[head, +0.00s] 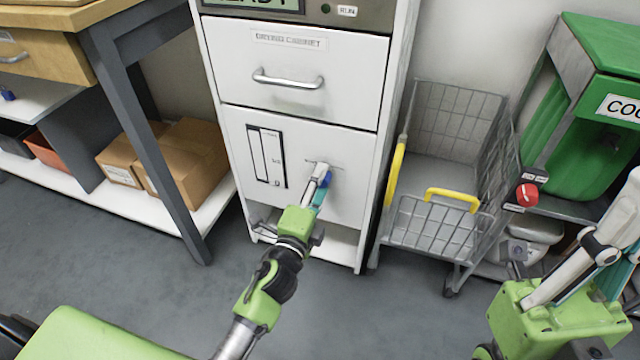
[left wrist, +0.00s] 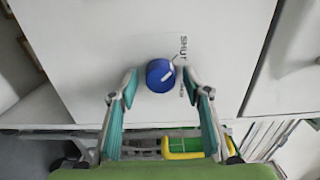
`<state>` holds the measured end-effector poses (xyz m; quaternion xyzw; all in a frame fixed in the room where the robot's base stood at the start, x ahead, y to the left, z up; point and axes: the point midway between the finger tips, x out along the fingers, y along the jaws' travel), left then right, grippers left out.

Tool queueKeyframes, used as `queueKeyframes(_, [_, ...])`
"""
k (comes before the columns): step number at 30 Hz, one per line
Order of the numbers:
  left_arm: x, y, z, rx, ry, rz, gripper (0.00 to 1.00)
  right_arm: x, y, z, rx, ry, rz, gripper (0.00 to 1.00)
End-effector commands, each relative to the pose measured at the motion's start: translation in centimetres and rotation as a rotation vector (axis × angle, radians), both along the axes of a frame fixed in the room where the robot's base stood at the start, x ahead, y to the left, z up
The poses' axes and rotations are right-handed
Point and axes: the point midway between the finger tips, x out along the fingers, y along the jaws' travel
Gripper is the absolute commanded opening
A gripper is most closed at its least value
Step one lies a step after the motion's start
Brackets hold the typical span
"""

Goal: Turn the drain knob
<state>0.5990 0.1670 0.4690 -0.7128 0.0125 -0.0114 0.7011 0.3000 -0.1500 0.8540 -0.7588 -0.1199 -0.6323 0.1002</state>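The drain knob (left wrist: 158,75) is a round blue knob with a white pointer line, on the white lower panel of the drying cabinet (head: 233,140). In the left wrist view the pointer slants up and right, beside the printed word SHUT; other lettering is partly hidden. My left gripper (left wrist: 161,88) is open, with one teal-padded finger on each side of the knob and gaps showing between. In the head view my left gripper (head: 322,178) reaches the panel and hides most of the knob. My right gripper (head: 605,255) is at the right edge, partly cut off, away from the cabinet.
A grey wire cart (head: 440,215) with yellow handles stands right of the cabinet. A green unit (head: 585,130) with a red knob (head: 527,195) is farther right. A workbench (head: 110,60) with cardboard boxes (head: 190,155) on its low shelf is at left. Floor before the cabinet is clear.

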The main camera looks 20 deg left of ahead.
Motion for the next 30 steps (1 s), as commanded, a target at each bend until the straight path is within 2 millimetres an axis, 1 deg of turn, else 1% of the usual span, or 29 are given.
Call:
queueKeyframes(5, [-0.3,0.0,0.0,0.001,0.0,0.0,0.44,0.0,-0.1,0.2,0.004,-0.009,-0.001,0.0])
queueKeyframes(8, [-1.4,0.0,-0.1,0.0,0.002,0.0,0.44,-0.1,0.0,0.2,0.002,-0.008,-0.001,0.0])
queueKeyframes(11, [-3.1,0.1,-0.1,-0.001,0.002,0.0,0.44,-0.1,0.0,0.2,0.001,-0.007,-0.001,0.0])
queueKeyframes(18, [-7.9,0.3,-0.1,-0.003,0.004,0.002,0.44,-0.1,0.0,0.2,0.001,-0.006,0.0,0.0])
queueKeyframes(21, [-9.5,0.4,-0.1,-0.002,0.004,0.003,0.44,-0.1,0.0,0.2,0.001,-0.006,0.0,0.0])
queueKeyframes(24, [-10.7,0.4,-0.1,-0.002,0.003,0.002,0.44,-0.1,0.0,0.2,0.0,-0.006,0.0,0.0])
queueKeyframes(30, [-11.9,0.4,0.0,0.0,0.0,0.001,0.44,-0.1,0.0,0.1,0.0,-0.006,0.0,0.0])
